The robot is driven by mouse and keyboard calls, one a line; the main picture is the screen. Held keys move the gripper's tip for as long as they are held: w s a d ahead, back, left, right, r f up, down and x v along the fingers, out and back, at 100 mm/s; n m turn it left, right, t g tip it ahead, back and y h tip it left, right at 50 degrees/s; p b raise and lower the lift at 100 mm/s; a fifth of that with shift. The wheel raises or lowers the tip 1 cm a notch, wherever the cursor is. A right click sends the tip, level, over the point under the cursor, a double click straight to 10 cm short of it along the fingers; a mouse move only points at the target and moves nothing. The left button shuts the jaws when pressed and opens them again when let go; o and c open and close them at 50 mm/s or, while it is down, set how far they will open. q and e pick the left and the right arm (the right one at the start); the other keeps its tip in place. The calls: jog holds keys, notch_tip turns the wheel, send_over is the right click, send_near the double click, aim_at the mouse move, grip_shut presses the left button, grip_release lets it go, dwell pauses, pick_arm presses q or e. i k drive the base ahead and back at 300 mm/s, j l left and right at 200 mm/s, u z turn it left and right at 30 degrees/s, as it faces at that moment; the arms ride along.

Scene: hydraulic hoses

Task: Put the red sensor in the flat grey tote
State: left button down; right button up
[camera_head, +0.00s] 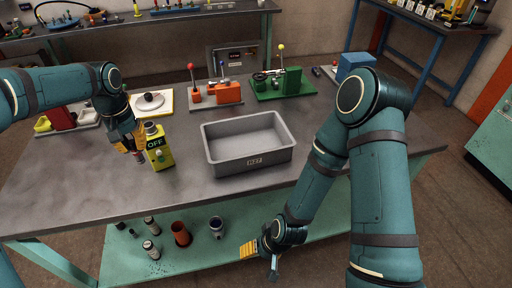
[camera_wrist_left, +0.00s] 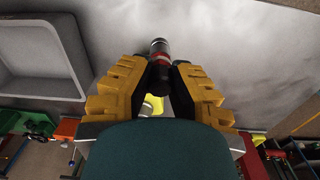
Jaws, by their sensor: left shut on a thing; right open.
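The red sensor is a small dark cylinder with a red band. In the left wrist view the sensor (camera_wrist_left: 160,53) sticks out between the yellow fingertips of my left gripper (camera_wrist_left: 160,75). In the head view my left gripper (camera_head: 132,146) points down over the left part of the table, shut on the sensor (camera_head: 140,157), which is mostly hidden by the fingers. The flat grey tote (camera_head: 228,168) stands at mid-table, right of the left gripper, and looks empty. It also shows at the left of the left wrist view (camera_wrist_left: 62,92). My right gripper (camera_head: 263,256) is open, low before the table.
A yellow box marked OFF (camera_head: 160,158) stands close beside my left gripper, between it and the tote. Boards with orange (camera_head: 228,93) and green (camera_head: 291,82) fixtures stand behind the tote. Several cylinders and cups (camera_head: 180,234) stand on the lower shelf. The table's front left is clear.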

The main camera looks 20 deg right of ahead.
aim_at(247, 150)
jog(key=i+l, duration=0.1)
jog(key=l, duration=0.3)
jog(key=i+l, duration=0.1)
jog(key=l, duration=0.75)
jog(key=i+l, duration=0.15)
jog(key=l, duration=0.25)
